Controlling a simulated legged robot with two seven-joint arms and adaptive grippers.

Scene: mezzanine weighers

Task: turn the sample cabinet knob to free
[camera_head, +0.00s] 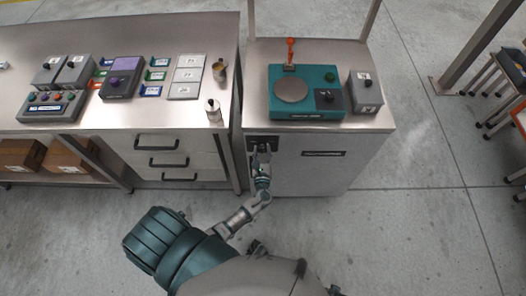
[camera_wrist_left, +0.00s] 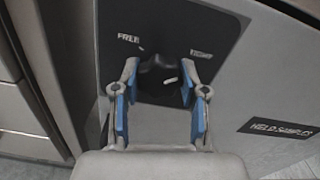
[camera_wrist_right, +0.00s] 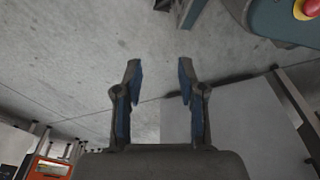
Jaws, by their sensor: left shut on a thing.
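The sample cabinet (camera_head: 318,172) is grey, with a small dark knob panel (camera_head: 250,140) at the upper left of its front. In the left wrist view, the black knob (camera_wrist_left: 158,70) sits between my left gripper's fingers (camera_wrist_left: 157,88), which are shut on it. Its white mark lies low and right on the knob. The label FREE (camera_wrist_left: 128,38) is at the upper left, and a second, hard-to-read label (camera_wrist_left: 201,54) is at the upper right. In the head view my left gripper (camera_head: 261,152) reaches the panel from below. My right gripper (camera_wrist_right: 158,82) is open and empty above the floor.
On the cabinet top stand a teal scale (camera_head: 322,78) and a grey box (camera_head: 364,95). A workbench (camera_head: 135,25) with drawers, boxes and cards is to the left. The floor at right is clear up to a post and some stools.

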